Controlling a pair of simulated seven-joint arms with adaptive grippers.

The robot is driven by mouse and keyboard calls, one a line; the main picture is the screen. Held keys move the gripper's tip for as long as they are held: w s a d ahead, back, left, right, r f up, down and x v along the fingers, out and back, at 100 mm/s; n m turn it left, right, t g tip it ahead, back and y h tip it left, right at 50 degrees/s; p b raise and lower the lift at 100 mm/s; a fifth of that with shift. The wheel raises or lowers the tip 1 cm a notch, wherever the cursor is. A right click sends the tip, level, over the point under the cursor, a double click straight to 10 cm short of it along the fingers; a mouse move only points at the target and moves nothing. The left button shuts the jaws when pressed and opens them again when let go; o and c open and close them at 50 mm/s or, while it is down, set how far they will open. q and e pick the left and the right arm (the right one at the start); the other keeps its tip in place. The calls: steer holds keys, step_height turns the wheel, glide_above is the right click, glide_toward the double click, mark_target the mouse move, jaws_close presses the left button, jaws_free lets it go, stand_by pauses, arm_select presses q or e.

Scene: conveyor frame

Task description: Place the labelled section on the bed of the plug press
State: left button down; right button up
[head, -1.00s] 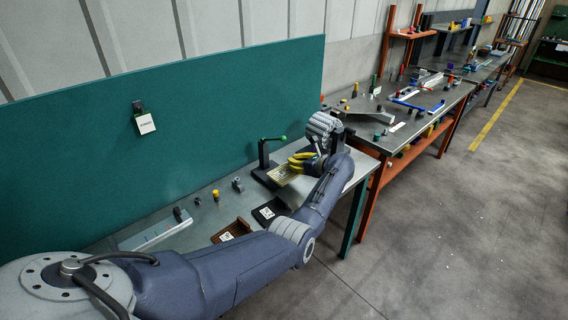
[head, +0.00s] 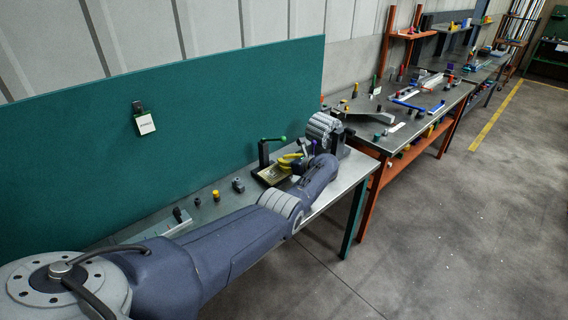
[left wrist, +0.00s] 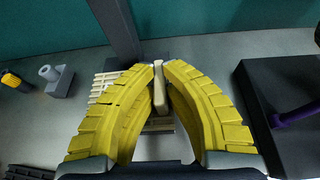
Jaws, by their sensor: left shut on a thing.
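The plug press (head: 264,152), a dark post with a green-knobbed lever, stands on the bench's far side; its dark post (left wrist: 118,30) also rises in the left wrist view. The tan section (head: 272,175) is at the foot of the post, over the press bed. My left gripper (head: 290,162) is above it. In the left wrist view the yellow fingers (left wrist: 160,85) are closed on an upright tan piece (left wrist: 159,90). Cream slats (left wrist: 103,86) show beyond the left finger. The fingers hide much of the section and bed, so I cannot tell whether it touches the bed. No label is readable.
A dark block with a purple rod (left wrist: 298,113) is close on the right. A grey ribbed roll (head: 322,126) stands beyond the gripper. Small yellow (head: 216,195) and grey (head: 238,185) parts stand on the bench, left of the press. A green panel (head: 200,120) backs the bench.

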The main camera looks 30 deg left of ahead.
arm_select(q)
steer(key=shift+f, duration=0.1)
steer(key=c, duration=1.5)
jaws_free()
